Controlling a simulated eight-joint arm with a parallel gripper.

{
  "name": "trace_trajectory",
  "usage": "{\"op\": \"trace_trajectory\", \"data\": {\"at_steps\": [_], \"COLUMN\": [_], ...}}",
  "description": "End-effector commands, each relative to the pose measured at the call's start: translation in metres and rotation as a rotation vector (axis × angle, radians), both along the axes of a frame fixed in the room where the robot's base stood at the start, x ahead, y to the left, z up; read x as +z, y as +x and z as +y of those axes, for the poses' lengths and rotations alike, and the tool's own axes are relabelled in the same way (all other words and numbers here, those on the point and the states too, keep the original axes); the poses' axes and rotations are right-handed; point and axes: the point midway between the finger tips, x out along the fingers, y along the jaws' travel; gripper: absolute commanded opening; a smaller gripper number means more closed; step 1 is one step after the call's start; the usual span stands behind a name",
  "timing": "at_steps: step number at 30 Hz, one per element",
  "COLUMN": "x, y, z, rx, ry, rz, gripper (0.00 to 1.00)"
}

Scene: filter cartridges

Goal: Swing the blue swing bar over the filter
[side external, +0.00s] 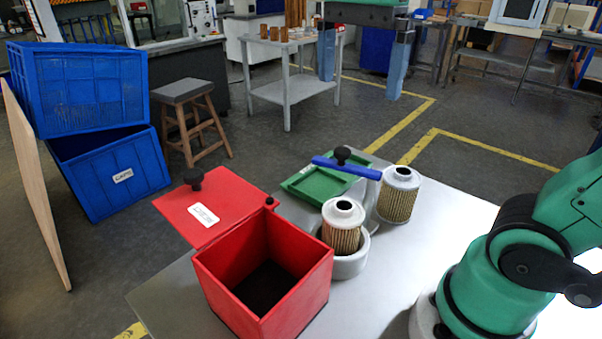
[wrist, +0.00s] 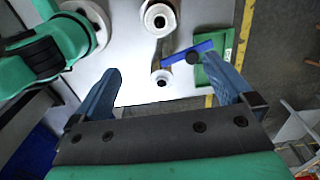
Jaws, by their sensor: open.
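The blue swing bar (side external: 350,168) extends over the green tray, with a black knob (side external: 342,154) on it. Its right end lies close beside the right filter (side external: 398,200); I cannot tell if they touch. Another filter (side external: 343,235) stands upright in a white round cup (side external: 352,267), and the bar is not across its top. In the wrist view the bar (wrist: 186,52) slants beyond my fingers, with the knob (wrist: 193,58) near its middle. My gripper (wrist: 166,69) is open and empty, its fingers apart above the scene. It is outside the side view.
A red box (side external: 262,285) with an open lid (side external: 215,205) stands at the front left of the white table (side external: 165,300). The green tray (side external: 318,186) lies behind the filters. Blue crates (side external: 110,178) and a stool (side external: 190,95) stand on the floor.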

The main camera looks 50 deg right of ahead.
Motion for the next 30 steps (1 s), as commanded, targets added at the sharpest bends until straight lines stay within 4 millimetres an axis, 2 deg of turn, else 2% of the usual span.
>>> {"op": "trace_trajectory", "data": {"at_steps": [3,6,8,12,15,18,30], "x": [0.000,-0.004,-0.013,-0.047,-0.070,-0.086,-0.131], "y": [0.000,0.005,0.013,0.038,0.049,0.053,0.054], "z": [0.000,-0.003,-0.010,-0.037,-0.056,-0.067,-0.071], "rx": [0.000,0.015,0.051,0.196,0.296,0.363,0.394], "ry": [0.000,0.000,0.000,0.000,0.000,0.000,0.000], "rz": [0.000,0.000,0.000,0.000,0.000,0.001,0.000], "gripper": [0.97,0.70,0.70,0.70,0.70,0.70,0.70]}}
